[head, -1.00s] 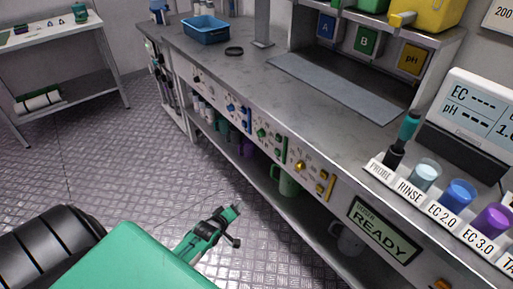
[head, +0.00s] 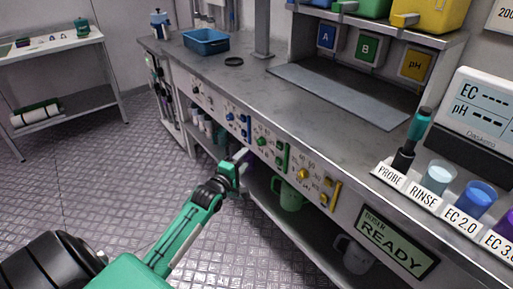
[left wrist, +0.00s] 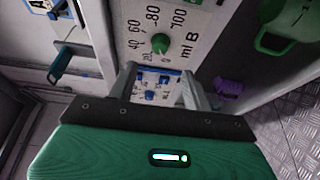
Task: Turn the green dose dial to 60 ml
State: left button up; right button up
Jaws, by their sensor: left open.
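The green dose dial (head: 262,141) is on the bench's front panel in the head view, between the blue and yellow dials. In the left wrist view the green dial (left wrist: 160,43) sits on a white plate marked 0 to 100 and "ml B". I cannot tell which number it points at. My left gripper (head: 243,156) is just in front of the panel, to the lower left of the green dial. In the left wrist view its fingers (left wrist: 160,78) are open and apart, with nothing between them, and the dial lies beyond the tips. My right gripper is not in view.
A blue dial (head: 230,117) and a yellow dial (head: 303,174) flank the green one. A green slider handle (head: 282,157) is close to its right. A green jug (head: 290,194) stands on the shelf below. The bench edge overhangs the panel.

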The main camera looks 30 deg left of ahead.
aim_at(259, 143)
pick_arm(q)
jog(key=w, duration=0.7)
jog(key=shift+w+a+b, duration=0.15)
jog(key=shift+w+b, duration=0.25)
jog(key=shift+w, duration=0.7)
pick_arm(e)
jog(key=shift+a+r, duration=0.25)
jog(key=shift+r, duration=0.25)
pick_arm(q)
jog(key=c, duration=1)
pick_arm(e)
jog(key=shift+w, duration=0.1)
